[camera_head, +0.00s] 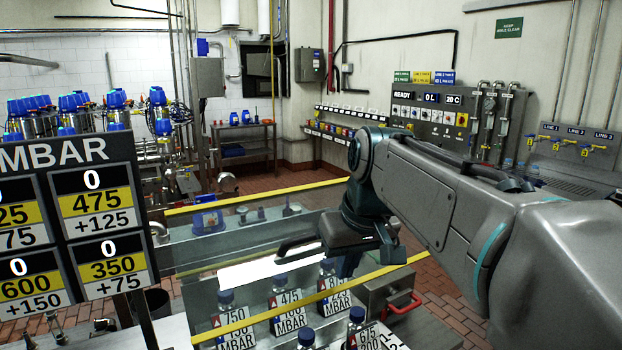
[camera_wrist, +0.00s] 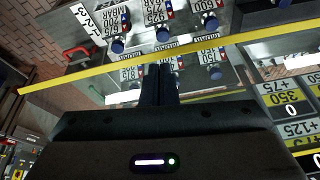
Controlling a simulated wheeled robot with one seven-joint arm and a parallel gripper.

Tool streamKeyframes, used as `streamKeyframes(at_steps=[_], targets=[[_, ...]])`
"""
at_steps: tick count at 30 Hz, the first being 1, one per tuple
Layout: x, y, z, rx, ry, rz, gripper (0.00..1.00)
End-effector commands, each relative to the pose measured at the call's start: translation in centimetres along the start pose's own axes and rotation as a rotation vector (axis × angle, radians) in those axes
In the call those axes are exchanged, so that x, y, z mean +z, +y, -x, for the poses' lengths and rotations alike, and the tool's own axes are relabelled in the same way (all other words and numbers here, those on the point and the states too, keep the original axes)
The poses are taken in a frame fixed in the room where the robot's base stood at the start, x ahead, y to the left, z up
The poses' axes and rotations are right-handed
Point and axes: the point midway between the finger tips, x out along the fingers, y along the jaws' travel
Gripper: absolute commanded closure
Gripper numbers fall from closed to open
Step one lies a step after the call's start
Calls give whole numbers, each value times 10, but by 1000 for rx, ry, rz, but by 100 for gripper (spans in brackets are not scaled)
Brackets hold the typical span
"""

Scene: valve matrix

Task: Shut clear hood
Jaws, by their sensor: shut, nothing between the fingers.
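The clear hood (camera_head: 385,272) shows as see-through panes with yellow edge strips above the bench in the head view. One strip crosses the near side and another the far side. A yellow strip of the hood (camera_wrist: 230,40) also runs across the wrist view, just beyond my fingertips. My gripper (camera_head: 285,250) is shut and empty, between the two strips in the head view, fingers pointing left. In the wrist view its closed fingers (camera_wrist: 158,70) reach close to the strip; I cannot tell whether they touch. The hood's hinge and exact angle are not clear.
Several blue-capped valves with number labels (camera_head: 289,315) stand below the hood. A grey box with a red handle (camera_head: 405,304) is right of them. A MBAR display board (camera_head: 70,220) stands at left. A control panel (camera_head: 455,110) is on the back wall.

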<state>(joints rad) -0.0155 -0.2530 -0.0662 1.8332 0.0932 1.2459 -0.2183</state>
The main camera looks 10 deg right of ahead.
Motion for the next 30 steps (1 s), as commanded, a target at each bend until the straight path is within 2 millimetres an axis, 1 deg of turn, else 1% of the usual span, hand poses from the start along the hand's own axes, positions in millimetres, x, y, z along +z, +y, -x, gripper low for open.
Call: streamKeyframes(at_steps=[1, 2, 3, 6, 9, 12, 15, 17, 19, 23, 30], targets=[[-25, 2, 38, -4, 18, 19, 100], [-36, 3, 53, -8, 26, 32, 100], [-49, 4, 72, -12, 36, 49, 100], [-74, 6, 113, -18, 58, 91, 100], [-92, 7, 142, -22, 77, 123, 100], [-101, 7, 160, -22, 87, 144, 100], [-105, 7, 165, -24, 90, 155, 100], [-105, 7, 162, -25, 91, 158, 100], [-106, 7, 154, -25, 90, 158, 100], [-108, 6, 131, -25, 88, 158, 100], [-112, 4, 79, -25, 88, 157, 100]])
